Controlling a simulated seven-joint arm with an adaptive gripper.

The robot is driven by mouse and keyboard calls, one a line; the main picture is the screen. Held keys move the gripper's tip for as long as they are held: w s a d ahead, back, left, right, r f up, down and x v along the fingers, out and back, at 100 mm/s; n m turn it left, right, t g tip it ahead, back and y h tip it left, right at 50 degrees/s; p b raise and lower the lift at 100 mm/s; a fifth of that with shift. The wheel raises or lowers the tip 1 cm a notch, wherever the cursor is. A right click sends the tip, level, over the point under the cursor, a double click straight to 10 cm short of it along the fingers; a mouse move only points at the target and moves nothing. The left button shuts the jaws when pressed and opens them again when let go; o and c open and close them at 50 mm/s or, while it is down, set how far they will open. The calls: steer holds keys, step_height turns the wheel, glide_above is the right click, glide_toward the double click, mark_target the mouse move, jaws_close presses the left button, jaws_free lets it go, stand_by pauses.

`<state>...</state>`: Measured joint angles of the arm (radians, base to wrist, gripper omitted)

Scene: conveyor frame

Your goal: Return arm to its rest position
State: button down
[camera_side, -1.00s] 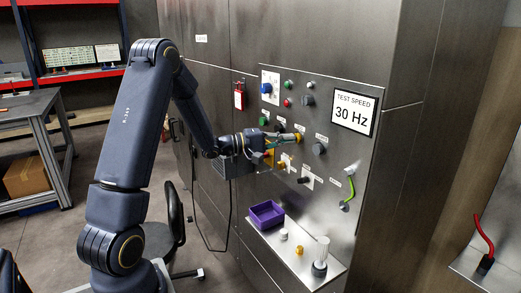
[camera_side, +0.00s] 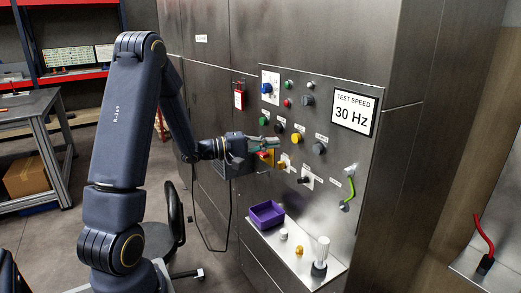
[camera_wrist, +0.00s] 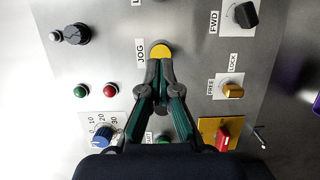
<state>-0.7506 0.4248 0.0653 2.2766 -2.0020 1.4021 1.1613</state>
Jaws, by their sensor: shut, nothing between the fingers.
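My gripper (camera_side: 278,143) is in front of the steel control panel in the side view, with my arm bent down to it. In the wrist view its fingertips (camera_wrist: 160,64) are together and empty. They point at the yellow button (camera_wrist: 160,50) labelled JOG and overlap its lower edge in the picture. In the side view the yellow button (camera_side: 298,139) shows clear, a little to the right of the fingertips, with a gap between them. Part of the panel behind the gripper is hidden.
A red switch on a yellow plate (camera_wrist: 224,137) and a yellow knob (camera_wrist: 232,91) are close beside the fingers. A blue knob (camera_side: 267,88) is higher on the panel. A purple bin (camera_side: 266,214) stands on the ledge below. A black chair (camera_side: 174,222) is near my arm.

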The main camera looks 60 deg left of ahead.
stand_by(0.5)
steer(key=s+d+r+m+g+h, duration=0.1)
steer(key=d+r+m+g+h, duration=0.15)
steer(key=d+r+m, duration=0.4)
steer(key=s+d+r+m+g+h, duration=0.1)
steer(key=d+r+m+h, duration=0.2)
steer(key=d, duration=0.7)
steer(key=s+d+m+g+h, duration=0.3)
steer(key=s+d+m+g, duration=0.3)
steer(key=s+d, duration=0.4)
steer(key=s+d+f+m+g+y, duration=0.2)
steer(key=s+f+g+y, duration=0.25)
steer(key=s, duration=0.45)
steer(key=s+a+f+n+t+y, duration=0.1)
steer(key=a+f+n+t+y, duration=0.1)
steer(key=a+y, duration=0.7)
steer(key=a+f+n, duration=0.1)
steer(key=a, duration=0.2)
steer(key=shift+a+f, duration=0.25)
steer(key=shift+f, duration=0.1)
